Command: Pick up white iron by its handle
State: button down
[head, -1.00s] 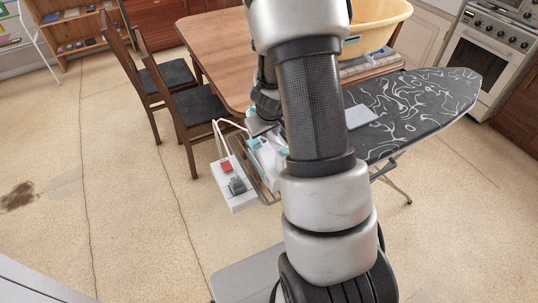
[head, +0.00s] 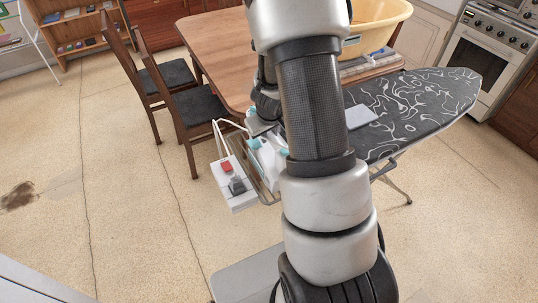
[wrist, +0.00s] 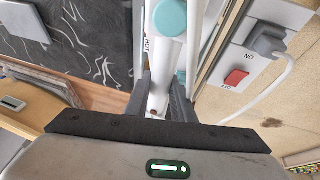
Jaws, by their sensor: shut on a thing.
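The white iron (head: 268,159) with light blue parts rests at the left end of the ironing board (head: 412,105), partly hidden behind my arm in the head view. In the wrist view the white handle (wrist: 161,85) of the iron, with a round teal part at its top, runs down between my two fingers. My gripper (wrist: 162,98) is shut on this handle. In the head view my gripper is mostly hidden behind my arm. I cannot tell whether the iron touches its rest.
A white power socket block (head: 232,186) with a red switch and a grey plug is beside the iron. A wooden table (head: 218,45) with a yellow basin (head: 375,22) stands behind. Dark chairs (head: 205,115) stand at left.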

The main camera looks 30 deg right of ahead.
jog(key=shift+r, duration=0.2)
notch_tip(320, 180, up, 10)
jog(key=p, duration=0.4)
jog(key=shift+w+f, duration=0.1)
jog(key=c, duration=2.2)
grip_release()
jog(key=c, duration=0.3)
